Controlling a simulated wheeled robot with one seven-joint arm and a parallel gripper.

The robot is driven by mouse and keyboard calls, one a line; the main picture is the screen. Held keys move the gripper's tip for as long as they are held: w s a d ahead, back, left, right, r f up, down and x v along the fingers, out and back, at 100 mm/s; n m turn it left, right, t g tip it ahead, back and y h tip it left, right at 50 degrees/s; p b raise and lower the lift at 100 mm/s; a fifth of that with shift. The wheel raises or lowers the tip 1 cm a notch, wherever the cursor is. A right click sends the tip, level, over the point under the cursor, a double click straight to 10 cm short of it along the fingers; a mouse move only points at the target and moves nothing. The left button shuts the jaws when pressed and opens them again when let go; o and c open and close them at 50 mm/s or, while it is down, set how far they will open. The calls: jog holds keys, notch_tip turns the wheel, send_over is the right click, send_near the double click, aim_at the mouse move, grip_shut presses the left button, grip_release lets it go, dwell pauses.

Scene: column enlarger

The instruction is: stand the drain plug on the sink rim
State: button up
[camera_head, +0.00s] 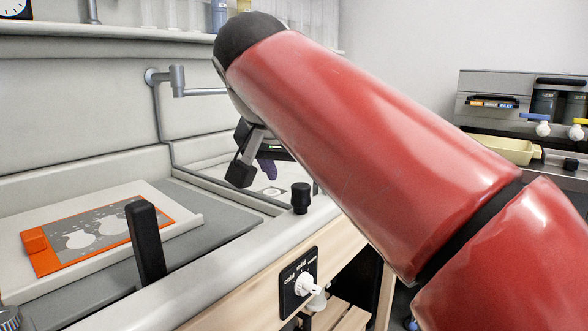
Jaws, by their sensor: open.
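A small black knobbed piece, which looks like the drain plug (300,198), stands upright on the front rim of the sink (222,184). My gripper (252,170) hangs over the sink, left of and beyond the black plug and apart from it. One dark finger shows clearly; the rest of the gripper is partly hidden behind my red arm. The gripper is open, and I see nothing held in it. A dark purple shape and a pale round spot, perhaps the drain, show in the basin beside the finger. The right part of the sink is hidden by my arm.
A grey swivel tap (178,82) reaches over the sink from the back wall. A tall black upright piece (147,242) stands at the counter's front left, before an orange-framed board (100,237). A white knob (307,285) sticks out of the cabinet front.

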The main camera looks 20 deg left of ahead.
jog(key=shift+s+r+p, duration=0.3)
jog(key=shift+s+r, duration=0.2)
jog(key=shift+r, duration=0.05)
jog(key=p+v, duration=0.1)
jog(key=v, duration=0.6)
jog(key=shift+s+r, duration=0.25)
jog(key=shift+r, duration=0.05)
